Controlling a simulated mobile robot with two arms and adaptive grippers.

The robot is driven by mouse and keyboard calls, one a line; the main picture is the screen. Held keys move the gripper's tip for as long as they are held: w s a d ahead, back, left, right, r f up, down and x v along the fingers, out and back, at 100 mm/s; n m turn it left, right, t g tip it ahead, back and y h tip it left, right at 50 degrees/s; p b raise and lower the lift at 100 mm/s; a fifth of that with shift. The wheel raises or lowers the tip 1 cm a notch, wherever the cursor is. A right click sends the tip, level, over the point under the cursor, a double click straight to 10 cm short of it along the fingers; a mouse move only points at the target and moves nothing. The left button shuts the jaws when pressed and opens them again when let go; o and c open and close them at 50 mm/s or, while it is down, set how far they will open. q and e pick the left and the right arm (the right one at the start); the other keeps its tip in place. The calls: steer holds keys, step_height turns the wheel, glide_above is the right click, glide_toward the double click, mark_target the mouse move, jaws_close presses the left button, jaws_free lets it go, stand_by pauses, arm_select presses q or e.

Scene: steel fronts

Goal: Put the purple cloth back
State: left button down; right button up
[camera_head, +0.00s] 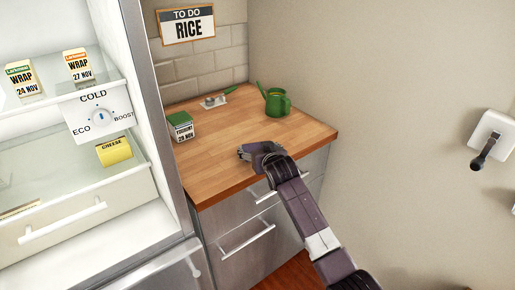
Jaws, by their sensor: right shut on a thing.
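My right gripper (246,153) reaches in from the lower right, over the front part of the wooden counter (222,168). It is shut on a small purple thing, which I take to be the purple cloth. The cloth is hard to tell apart from my own purple gripper, and my wrist hides part of the area. I cannot tell whether it touches the counter. My left gripper is not in view.
On the counter are a yogurt box (181,127), a green watering can (275,101) and a small green-handled item (214,101). Steel drawers (235,222) lie below. An open fridge (120,205) stands left. A lever switch (484,153) is on the right wall.

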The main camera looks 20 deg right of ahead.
steer(key=o, duration=1)
steer(key=shift+v, duration=6.05)
steer(key=shift+a, duration=0.1)
